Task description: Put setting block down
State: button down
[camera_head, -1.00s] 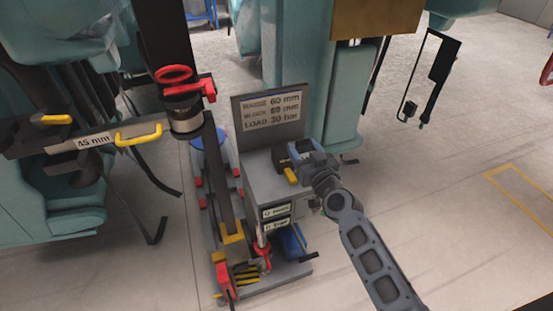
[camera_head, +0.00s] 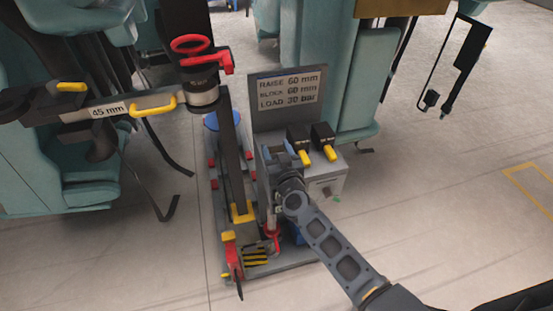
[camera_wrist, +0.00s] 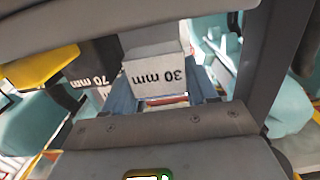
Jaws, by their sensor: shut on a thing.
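In the wrist view a pale grey block marked "30 mm" (camera_wrist: 157,68) sits between the blue fingers of my gripper (camera_wrist: 163,98), which is shut on it. The label is upside down there. In the head view my gripper (camera_head: 281,158) is at the left side of the grey cabinet (camera_head: 328,178), and the held block is mostly hidden. Two black blocks with yellow handles, a left one (camera_head: 298,137) and a right one (camera_head: 322,134), stand on the cabinet top to the right of my gripper. A black block marked "70 mm" (camera_wrist: 92,68) shows beside the held block in the wrist view.
A sign (camera_head: 290,93) reads "RAISE 60 mm, BLOCK 60 mm, LOAD 30 bar" behind the cabinet. A bar marked "45 mm" (camera_head: 118,106) with yellow handles and a red-ringed cylinder (camera_head: 202,92) stand left. Open floor (camera_head: 440,215) lies to the right.

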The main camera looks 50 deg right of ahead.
jog(key=shift+f+b, duration=0.7)
jog(key=shift+f, duration=0.6)
jog(key=shift+f, duration=0.15)
jog(key=shift+c, duration=1.6)
grip_release()
